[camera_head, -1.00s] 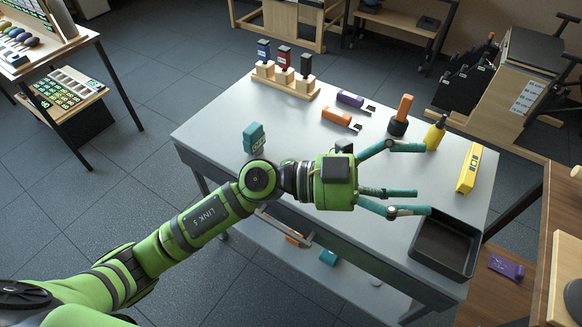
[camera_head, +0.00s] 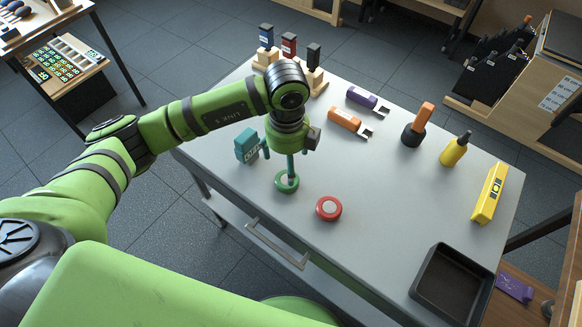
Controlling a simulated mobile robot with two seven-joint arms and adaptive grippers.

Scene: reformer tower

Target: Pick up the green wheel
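The green wheel (camera_head: 287,184) is a small green ring with a pale middle. It lies flat on the grey table near its front-left part. My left gripper (camera_head: 282,165) points down just above it. One teal finger reaches down over the wheel, and another stands out to the left beside the teal box. The fingers look spread, and I see none closed around the wheel. Any further finger is hidden, and I cannot tell whether the lower fingertip touches the wheel. My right gripper is not in view.
A red wheel (camera_head: 329,208) lies to the right of the green one. A teal box (camera_head: 248,146) stands close on the left. A black tray (camera_head: 423,287) sits at the front-right corner. Behind are an orange tool (camera_head: 345,120) and a yellow bottle (camera_head: 454,150). The right-middle table is clear.

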